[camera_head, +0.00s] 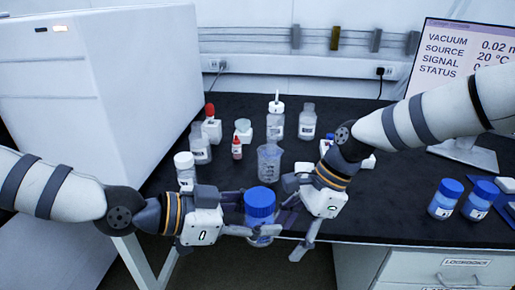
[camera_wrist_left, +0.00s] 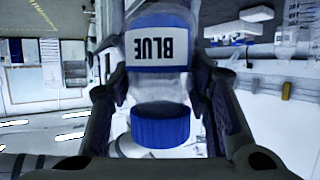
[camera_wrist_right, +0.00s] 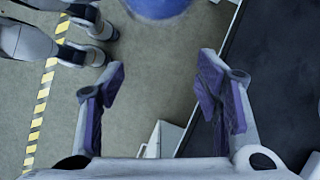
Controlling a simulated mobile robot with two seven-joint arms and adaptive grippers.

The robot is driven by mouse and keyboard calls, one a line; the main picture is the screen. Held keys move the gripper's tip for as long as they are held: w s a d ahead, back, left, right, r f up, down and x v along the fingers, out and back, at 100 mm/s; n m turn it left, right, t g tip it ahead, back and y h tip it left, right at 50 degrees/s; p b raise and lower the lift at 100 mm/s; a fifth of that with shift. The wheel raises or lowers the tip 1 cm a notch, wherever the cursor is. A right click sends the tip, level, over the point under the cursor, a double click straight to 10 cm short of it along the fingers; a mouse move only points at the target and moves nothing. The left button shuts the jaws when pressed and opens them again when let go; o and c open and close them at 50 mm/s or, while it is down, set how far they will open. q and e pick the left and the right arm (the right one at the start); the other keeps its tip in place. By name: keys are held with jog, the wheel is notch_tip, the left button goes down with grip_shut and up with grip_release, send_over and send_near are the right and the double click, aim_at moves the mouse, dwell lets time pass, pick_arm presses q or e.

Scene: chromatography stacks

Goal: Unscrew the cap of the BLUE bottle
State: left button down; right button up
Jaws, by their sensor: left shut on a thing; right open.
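The BLUE bottle (camera_head: 264,231) has a blue cap (camera_head: 260,200) on top and is held upright in front of the bench edge. My left gripper (camera_head: 258,221) is shut on its body from the left. In the left wrist view the bottle shows upside down, with its BLUE label (camera_wrist_left: 157,50) and the cap (camera_wrist_left: 160,127) between the fingers. My right gripper (camera_head: 292,222) is open and empty, just right of the bottle. In the right wrist view the blue cap (camera_wrist_right: 158,7) shows at the top edge, beyond the spread fingers (camera_wrist_right: 160,98).
A clear beaker (camera_head: 269,162), a white-capped bottle (camera_head: 185,170) and several small bottles stand on the black bench (camera_head: 340,112) behind. Blue-capped bottles (camera_head: 445,199) stand at the right. A white cabinet (camera_head: 100,90) fills the left. A monitor (camera_head: 460,55) is at the back right.

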notch_tip(320, 180, up, 11)
jog(key=w+a+m+h, duration=0.1)
jog(key=w+m, duration=0.2)
notch_tip(320, 180, up, 10)
jog(key=f+m+t+h, duration=0.1)
jog(key=t+h, duration=0.1)
jog(key=h, duration=0.2)
send_over(257, 196)
jog(key=shift+w+r, duration=0.2)
jog(key=shift+r, duration=0.05)
jog(key=shift+s+a+f, duration=0.1)
jog(key=shift+s+f, duration=0.05)
notch_tip(257, 196, down, 7)
jog(key=shift+f, duration=0.2)
jog(key=shift+c, duration=0.5)
